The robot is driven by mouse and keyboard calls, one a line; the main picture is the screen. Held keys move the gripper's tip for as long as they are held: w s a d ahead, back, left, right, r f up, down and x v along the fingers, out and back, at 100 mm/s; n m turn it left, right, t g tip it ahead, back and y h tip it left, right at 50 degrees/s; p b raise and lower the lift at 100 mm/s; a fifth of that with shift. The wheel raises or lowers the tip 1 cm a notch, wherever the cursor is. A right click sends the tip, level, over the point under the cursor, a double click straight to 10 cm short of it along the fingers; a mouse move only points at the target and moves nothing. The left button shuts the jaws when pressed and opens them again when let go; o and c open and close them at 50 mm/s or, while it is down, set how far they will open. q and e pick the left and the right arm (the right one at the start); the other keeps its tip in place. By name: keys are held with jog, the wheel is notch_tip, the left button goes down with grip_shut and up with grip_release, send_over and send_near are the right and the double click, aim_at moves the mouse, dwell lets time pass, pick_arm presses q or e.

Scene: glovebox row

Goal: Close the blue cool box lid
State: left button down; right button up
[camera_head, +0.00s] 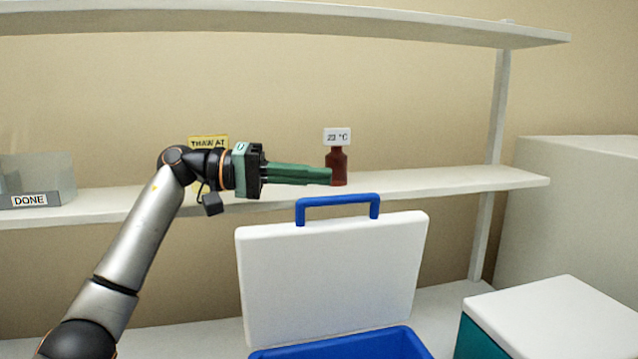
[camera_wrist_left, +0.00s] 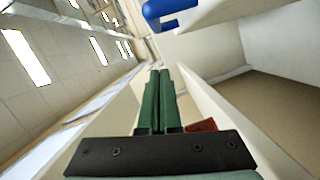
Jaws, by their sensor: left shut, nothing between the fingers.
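The cool box lid (camera_head: 330,275) stands open and nearly upright, its white inner face toward me. A blue handle (camera_head: 338,201) rises from its top edge. The blue cool box (camera_head: 345,347) shows only its rim at the bottom of the head view. My left gripper (camera_head: 330,176) has green fingers, is shut and empty, and points right, above and behind the lid in the picture, near the shelf. In the left wrist view, the shut fingers (camera_wrist_left: 158,85) point forward and the blue handle (camera_wrist_left: 170,10) is at the top. My right gripper is not in view.
A brown bottle (camera_head: 338,167) with a "23 °C" tag stands on the shelf (camera_head: 430,183) by the left fingertips. A "DONE" bin (camera_head: 50,185) is at the shelf's left. A teal box with a white top (camera_head: 560,315) stands to the right of the cool box.

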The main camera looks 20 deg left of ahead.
pick_arm(q)
jog(key=shift+s+d+f, duration=0.35)
jog(key=shift+s+d, duration=0.2)
jog(key=shift+s, duration=0.25)
jog(key=shift+s+d+f, duration=0.3)
jog(key=shift+s+d, duration=0.25)
jog(key=shift+s, duration=0.2)
jog(key=shift+s, duration=0.1)
